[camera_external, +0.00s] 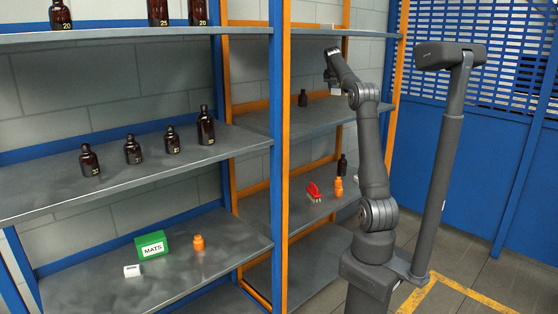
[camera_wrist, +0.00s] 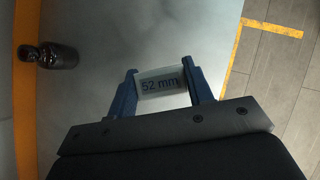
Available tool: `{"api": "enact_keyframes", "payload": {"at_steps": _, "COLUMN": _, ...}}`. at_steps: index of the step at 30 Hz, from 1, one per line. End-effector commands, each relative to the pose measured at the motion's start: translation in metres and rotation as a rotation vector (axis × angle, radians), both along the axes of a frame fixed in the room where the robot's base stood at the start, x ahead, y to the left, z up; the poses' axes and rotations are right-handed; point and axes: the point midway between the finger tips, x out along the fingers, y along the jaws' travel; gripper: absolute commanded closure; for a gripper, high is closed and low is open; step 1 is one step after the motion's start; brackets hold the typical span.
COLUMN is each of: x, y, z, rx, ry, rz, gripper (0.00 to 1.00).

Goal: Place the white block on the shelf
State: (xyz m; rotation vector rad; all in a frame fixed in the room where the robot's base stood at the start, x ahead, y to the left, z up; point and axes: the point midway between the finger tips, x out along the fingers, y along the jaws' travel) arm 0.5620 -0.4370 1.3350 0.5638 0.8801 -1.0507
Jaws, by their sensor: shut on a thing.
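A pale white block (camera_wrist: 161,86) marked "52 mm" is between the two blue fingers of my gripper (camera_wrist: 160,70) in the wrist view. The fingers are shut on its two ends. In the external view my gripper (camera_external: 331,77) is raised at the right-hand rack, with the small white block (camera_external: 336,91) just below it. The grey shelf (camera_wrist: 95,95) lies beneath the block in the wrist view; the gap between them is hard to judge. Another small white block (camera_external: 132,270) lies on the lower left shelf.
A dark bottle (camera_wrist: 60,56) stands on the shelf at the left of the wrist view, near an orange post (camera_wrist: 26,110). Floor shows beyond the shelf edge at right. A red brush (camera_external: 314,191) and orange bottle (camera_external: 338,186) are one shelf lower.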

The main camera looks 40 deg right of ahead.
Motion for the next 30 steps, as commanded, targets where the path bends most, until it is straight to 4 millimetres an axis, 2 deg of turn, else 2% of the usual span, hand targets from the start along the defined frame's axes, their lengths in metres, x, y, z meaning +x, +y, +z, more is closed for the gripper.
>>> {"api": "enact_keyframes", "payload": {"at_steps": 6, "x": 0.046, "y": 0.025, "z": -0.032, "rx": 0.001, "ry": 0.003, "rz": 0.006, "gripper": 0.76}}
{"api": "enact_keyframes", "payload": {"at_steps": 12, "x": 0.076, "y": 0.040, "z": -0.052, "rx": 0.000, "ry": 0.001, "rz": 0.002, "gripper": 0.76}}
{"api": "enact_keyframes", "payload": {"at_steps": 17, "x": 0.084, "y": 0.044, "z": -0.058, "rx": 0.000, "ry": 0.001, "rz": 0.001, "gripper": 0.76}}
{"api": "enact_keyframes", "payload": {"at_steps": 24, "x": 0.083, "y": 0.044, "z": -0.087, "rx": 0.000, "ry": 0.004, "rz": 0.001, "gripper": 0.76}}
{"api": "enact_keyframes", "payload": {"at_steps": 30, "x": 0.083, "y": 0.044, "z": -0.097, "rx": -0.001, "ry": 0.000, "rz": 0.001, "gripper": 0.76}}
